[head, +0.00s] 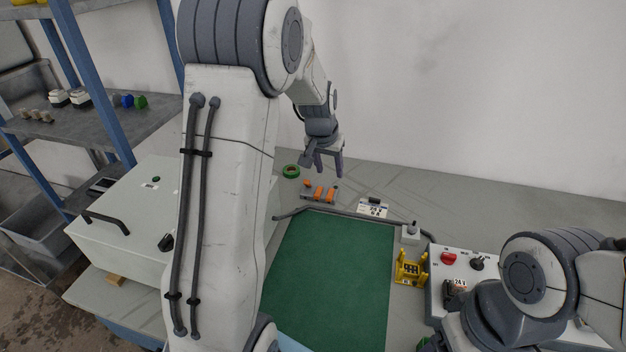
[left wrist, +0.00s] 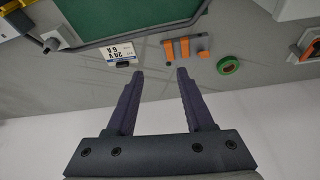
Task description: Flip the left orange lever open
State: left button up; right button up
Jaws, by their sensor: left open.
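A small grey connector with orange levers (head: 318,193) lies on the table just beyond the green mat. In the left wrist view two orange levers (left wrist: 185,47) show as long bars, and a third, mostly grey section (left wrist: 202,44) shows little orange. That section is on the side of the green tape ring, the left side in the head view. My left gripper (head: 329,166) is open and empty, above and behind the connector. In the left wrist view its fingers (left wrist: 157,80) point toward the connector, apart from it. My right gripper is not in view.
A green tape ring (head: 291,171) lies left of the connector, and a 24 V label block (head: 373,207) to its right. A dark cable (head: 350,213) runs along the mat (head: 335,270). A yellow holder (head: 410,268) and control box (head: 450,258) stand right. A wall is behind.

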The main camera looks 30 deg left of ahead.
pick_arm(q)
jog(key=n+y, duration=0.1)
jog(key=n, duration=0.1)
send_near(308, 183)
jog(key=x, duration=0.6)
jog(key=p+x, duration=0.1)
jog(key=x, duration=0.3)
jog(key=shift+w+a+r, duration=0.25)
jog(key=shift+w+a, duration=0.1)
jog(key=shift+a, duration=0.05)
grip_shut()
